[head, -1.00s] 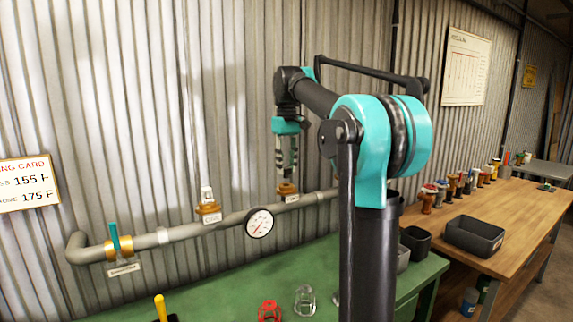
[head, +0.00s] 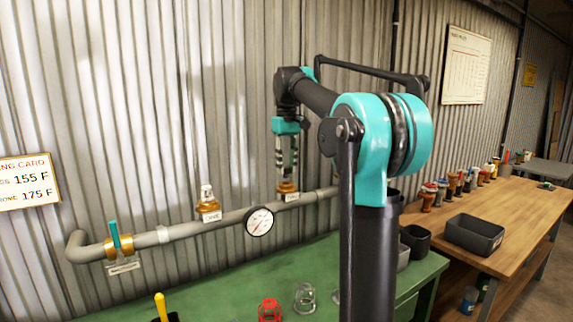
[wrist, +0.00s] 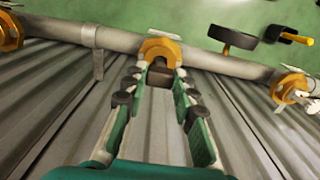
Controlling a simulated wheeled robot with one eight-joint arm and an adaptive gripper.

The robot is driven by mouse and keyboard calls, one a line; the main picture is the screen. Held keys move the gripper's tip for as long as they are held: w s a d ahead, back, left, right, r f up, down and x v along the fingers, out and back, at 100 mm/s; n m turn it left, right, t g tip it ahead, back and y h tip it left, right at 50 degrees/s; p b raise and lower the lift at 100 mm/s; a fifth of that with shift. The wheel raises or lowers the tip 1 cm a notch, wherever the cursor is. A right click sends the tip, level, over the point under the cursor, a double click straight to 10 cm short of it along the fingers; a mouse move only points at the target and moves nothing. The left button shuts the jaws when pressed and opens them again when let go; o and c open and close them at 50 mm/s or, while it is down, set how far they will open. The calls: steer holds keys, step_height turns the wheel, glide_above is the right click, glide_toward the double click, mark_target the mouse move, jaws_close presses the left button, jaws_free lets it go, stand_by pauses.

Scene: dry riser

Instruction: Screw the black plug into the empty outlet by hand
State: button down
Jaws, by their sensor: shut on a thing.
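A brass outlet with a pale fitting (head: 207,206), a round gauge (head: 259,221) and a teal-handled valve (head: 115,242) are along the pipe to the left. Corrugated wall is close behind.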

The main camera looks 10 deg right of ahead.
steer(key=shift+f, duration=1.45)
steer(key=m, duration=0.4)
steer(key=shift+m, duration=0.9)
steer(key=m, duration=0.2)
steer(key=shift+a+m, duration=0.1)
steer(key=shift+m, duration=0.3)
steer(key=m, duration=0.3)
